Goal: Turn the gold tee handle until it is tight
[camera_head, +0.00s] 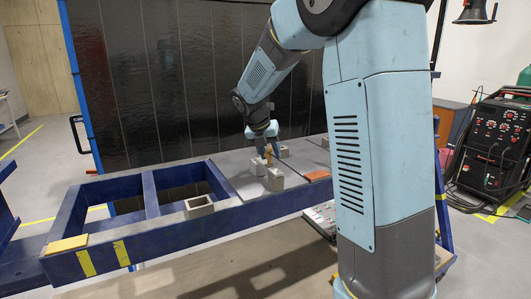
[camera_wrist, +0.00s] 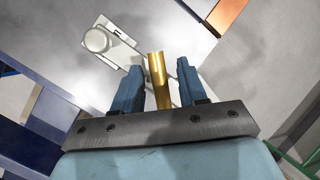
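The gold tee handle (camera_wrist: 157,80) shows in the wrist view as a shiny gold bar between the two blue fingers of my gripper (camera_wrist: 160,84). Bare gaps show on both sides of the bar, so the fingers stand open around it and do not appear to press on it. In the head view the gold handle (camera_head: 268,153) is a small patch just below my gripper (camera_head: 266,144), among grey blocks on the bench. The handle's lower end and its threads are hidden.
A pale plate with a round knob (camera_wrist: 97,40) lies near the handle. Grey blocks (camera_head: 275,179) stand close by on the blue-framed bench (camera_head: 160,238). An orange plate (camera_head: 317,175) lies to the right. The frame's left part has open gaps.

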